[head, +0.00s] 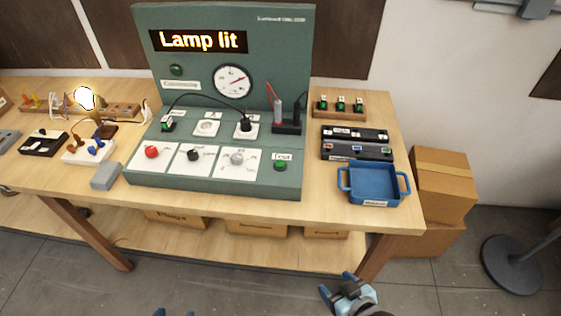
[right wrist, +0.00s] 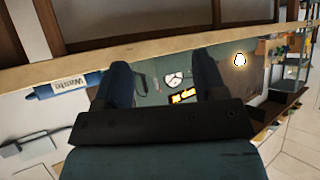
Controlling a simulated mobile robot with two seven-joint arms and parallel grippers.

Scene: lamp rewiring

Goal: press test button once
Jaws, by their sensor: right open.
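The green test button (head: 280,165) sits under a "Test" label at the lower right of the green test panel (head: 225,105). The panel's display (head: 198,41) reads "Lamp lit", and the lamp bulb (head: 85,98) glows at the left of the bench. My right gripper (head: 338,287) is open and empty in front of the bench, below its front edge and well away from the button. Its spread fingers also show in the right wrist view (right wrist: 165,82). Only small blue tips of my left gripper (head: 172,312) show at the bottom edge; their state is unclear.
A blue waste tray (head: 374,184) stands right of the panel, near black boxes (head: 357,144). Red, black and grey knobs (head: 194,156) line the panel left of the button. A grey block (head: 106,176) lies at its left. Cardboard boxes (head: 440,185) stand right of the bench.

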